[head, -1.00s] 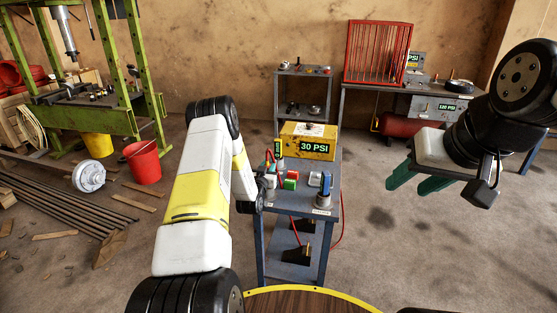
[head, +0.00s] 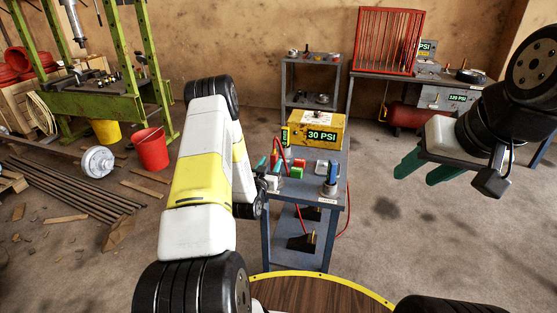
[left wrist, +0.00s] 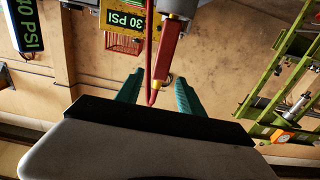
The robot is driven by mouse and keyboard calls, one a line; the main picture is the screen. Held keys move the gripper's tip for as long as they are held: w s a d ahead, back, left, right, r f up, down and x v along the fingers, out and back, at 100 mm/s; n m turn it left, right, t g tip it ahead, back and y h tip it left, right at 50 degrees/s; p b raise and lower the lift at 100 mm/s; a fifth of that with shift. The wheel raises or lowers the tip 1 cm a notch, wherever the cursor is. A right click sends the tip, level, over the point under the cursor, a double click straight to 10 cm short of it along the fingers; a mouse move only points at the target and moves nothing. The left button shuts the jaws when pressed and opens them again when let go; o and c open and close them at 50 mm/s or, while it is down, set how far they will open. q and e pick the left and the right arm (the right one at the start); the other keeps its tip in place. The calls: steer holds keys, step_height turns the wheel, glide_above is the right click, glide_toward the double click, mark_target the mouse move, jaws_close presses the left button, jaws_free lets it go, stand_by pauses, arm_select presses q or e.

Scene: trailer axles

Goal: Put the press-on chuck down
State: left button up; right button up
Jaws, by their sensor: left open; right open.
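The press-on chuck shows in the left wrist view as a red body (left wrist: 167,62) with a silver head and a brass end, a thin red hose joining at that end. My left gripper's teal fingers (left wrist: 158,80) stand apart on either side of its brass end in the picture; I cannot tell whether either touches it. In the head view my left gripper (head: 267,166) is at the left side of the small blue-grey cart (head: 301,196), and the chuck is hard to make out there. My right gripper (head: 414,177) is open and empty in the air at the right.
A yellow box reading 30 PSI (head: 317,131) stands on the cart, with small coloured blocks and a blue-topped part (head: 332,176) in front. A red hose hangs at the cart's right side. A red cage (head: 389,41) is on the back bench. Floor right of the cart is clear.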

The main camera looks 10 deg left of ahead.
arm_select(q)
steer(key=s+d+r+g, duration=0.25)
steer(key=s+r, duration=0.25)
steer(key=r, duration=0.7)
steer(key=s+d+r+g, duration=0.1)
steer(key=s+r+g, duration=0.35)
steer(key=r, duration=0.65)
steer(key=s+d+r+g, duration=0.1)
steer(key=s+r, duration=0.1)
steer(key=s, duration=0.7)
steer(key=s+d+r+g+h, duration=0.1)
steer(key=s+d+r+g, duration=0.1)
steer(key=s, duration=0.8)
steer(key=s+d+r+g, duration=0.1)
steer(key=s+r, duration=0.1)
steer(key=s, duration=0.8)
steer(key=shift+d+r+g+h, duration=0.25)
steer(key=shift+d+g+h, duration=0.05)
steer(key=shift+d+g, duration=0.1)
